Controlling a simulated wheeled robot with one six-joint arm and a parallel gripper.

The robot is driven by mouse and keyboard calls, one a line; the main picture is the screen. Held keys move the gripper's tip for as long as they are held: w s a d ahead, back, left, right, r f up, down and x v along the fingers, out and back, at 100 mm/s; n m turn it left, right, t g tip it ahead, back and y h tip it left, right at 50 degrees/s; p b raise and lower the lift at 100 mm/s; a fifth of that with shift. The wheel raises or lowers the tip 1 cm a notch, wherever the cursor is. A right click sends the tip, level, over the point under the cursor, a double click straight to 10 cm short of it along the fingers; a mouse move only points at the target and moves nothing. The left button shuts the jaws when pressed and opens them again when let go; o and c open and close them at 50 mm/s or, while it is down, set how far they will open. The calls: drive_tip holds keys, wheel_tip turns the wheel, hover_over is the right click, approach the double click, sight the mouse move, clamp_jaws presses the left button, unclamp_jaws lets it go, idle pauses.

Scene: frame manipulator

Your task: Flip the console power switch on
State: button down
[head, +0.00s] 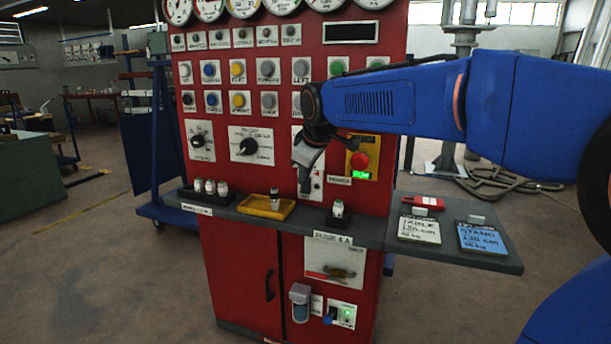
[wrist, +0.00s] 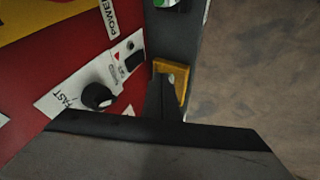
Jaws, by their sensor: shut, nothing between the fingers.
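The red console (head: 350,225) stands upright ahead of me, covered in gauges, buttons and knobs. A white plate (head: 317,182) shows on its front just behind my gripper, which hides part of it. In the wrist view, a small black rocker switch (wrist: 135,61) sits on a white plate beside a red triangle mark, below a POWER label (wrist: 111,17). I cannot tell which way the rocker is set. My gripper (head: 305,188) points downward in front of the panel. It is shut and empty; in the wrist view its narrow tips (wrist: 163,92) are right of the rocker, apparently apart from it.
A grey shelf (head: 375,232) juts out below. A red button (head: 360,160) is right of my gripper. A black knob (wrist: 97,96) adjoins the rocker.

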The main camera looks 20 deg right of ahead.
sight(303, 193)
drive_tip(key=x, duration=0.7)
drive_tip(key=shift+w+f, duration=0.15)
drive_tip(key=shift+f, duration=0.15)
drive_tip(key=shift+w+d+f, duration=0.15)
drive_tip(key=shift+w+d, duration=0.55)
drive_tip(key=shift+w, duration=0.25)
drive_tip(key=shift+w+d, duration=0.45)
drive_tip(key=shift+w, duration=0.2)
drive_tip(key=shift+w+d+f, duration=0.15)
drive_tip(key=shift+w+f, duration=0.05)
drive_tip(key=shift+f, duration=0.05)
drive_tip(key=shift+r, duration=0.15)
